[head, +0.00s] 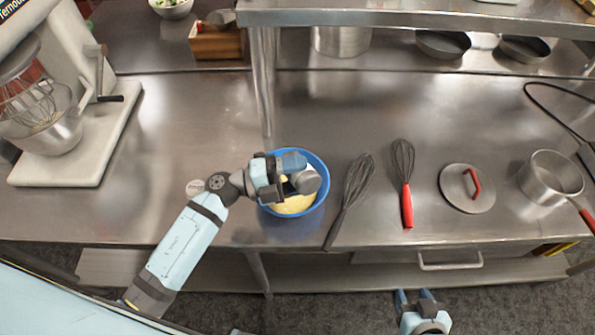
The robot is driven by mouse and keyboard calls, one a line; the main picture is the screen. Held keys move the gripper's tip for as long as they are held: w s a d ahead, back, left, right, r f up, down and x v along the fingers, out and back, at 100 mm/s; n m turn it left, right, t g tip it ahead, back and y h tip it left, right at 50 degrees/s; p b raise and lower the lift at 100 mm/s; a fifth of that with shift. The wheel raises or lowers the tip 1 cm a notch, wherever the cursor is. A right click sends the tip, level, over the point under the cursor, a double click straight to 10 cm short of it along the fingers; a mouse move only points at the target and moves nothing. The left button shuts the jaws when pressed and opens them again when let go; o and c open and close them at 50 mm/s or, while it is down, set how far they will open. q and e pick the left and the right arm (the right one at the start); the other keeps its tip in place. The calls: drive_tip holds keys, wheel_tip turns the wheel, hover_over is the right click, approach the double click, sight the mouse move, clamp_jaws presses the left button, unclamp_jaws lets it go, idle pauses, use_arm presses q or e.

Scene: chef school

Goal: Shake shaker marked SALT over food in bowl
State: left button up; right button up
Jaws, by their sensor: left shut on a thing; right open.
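A blue bowl (321,197) with pale yellow food (294,205) stands near the counter's front edge. My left gripper (293,172) is above the bowl, shut on a small grey, round-ended thing (306,182) that looks like the shaker. No SALT marking can be read on it, and the gripper hides part of it. The hand and the held thing cover the far and middle part of the bowl. My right gripper (413,296) is open and empty, low in front of the counter.
A dark whisk (352,195) lies close to the bowl's right, then a red-handled whisk (404,180), a lid (467,188) and a saucepan (550,178). A small pale disc (195,187) is beside my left arm. A stand mixer (60,110) stands left. A shelf post (264,85) rises behind the bowl.

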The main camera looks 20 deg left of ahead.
use_arm(q)
wheel_tip(320, 180, up, 3)
drive_tip(key=p, duration=0.4)
drive_tip(key=shift+r, duration=0.15)
drive_tip(key=shift+f, duration=0.2)
